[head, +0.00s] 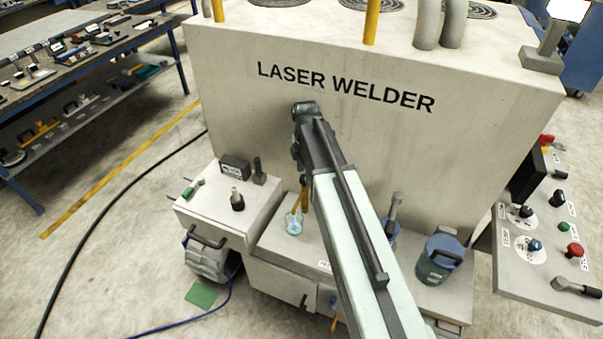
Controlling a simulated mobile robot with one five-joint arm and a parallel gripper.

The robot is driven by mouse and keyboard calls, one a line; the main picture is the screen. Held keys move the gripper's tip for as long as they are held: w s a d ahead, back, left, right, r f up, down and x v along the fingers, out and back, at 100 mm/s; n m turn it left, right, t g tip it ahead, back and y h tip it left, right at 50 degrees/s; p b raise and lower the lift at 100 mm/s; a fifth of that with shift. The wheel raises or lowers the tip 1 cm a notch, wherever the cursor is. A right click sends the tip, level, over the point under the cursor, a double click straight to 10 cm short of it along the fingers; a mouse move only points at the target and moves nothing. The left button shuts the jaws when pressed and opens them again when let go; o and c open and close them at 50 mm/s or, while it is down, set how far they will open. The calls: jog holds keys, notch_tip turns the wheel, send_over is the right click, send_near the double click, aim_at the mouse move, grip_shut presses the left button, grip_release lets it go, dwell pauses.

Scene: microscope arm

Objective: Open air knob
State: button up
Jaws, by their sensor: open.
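A control panel (535,282) stands at the right. It carries a black knob (525,211) and a blue knob (535,245), each on a round white dial. Another black knob (559,197) sits near its back edge. The labels are too small to read, so I cannot tell which is the air knob. My arm reaches up the middle, and its dark end with my gripper (305,109) is in front of the laser welder's wall (400,150), well left of the panel. The fingers are not clear in this view; nothing shows held.
The panel also has a green button (564,227), a red button (574,250) and a lever (577,288). A low cabinet (222,215) is at the left. A cable (95,215) crosses the floor.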

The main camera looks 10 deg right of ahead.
notch_tip(320, 180, up, 7)
jog(key=p, duration=0.6)
jog(key=shift+r, duration=0.1)
jog(key=shift+f, duration=0.2)
jog(key=s+a+f+m+b, duration=0.1)
jog(key=s+m+b, duration=0.1)
jog(key=s+m, duration=0.5)
jog(key=s+f+m+b, duration=0.1)
jog(key=s+f+m, duration=0.1)
jog(key=s+m, duration=0.5)
jog(key=m, duration=0.6)
jog(key=shift+s+a+f+b, duration=0.3)
jog(key=shift+a+b, duration=0.05)
jog(key=shift+a, duration=0.05)
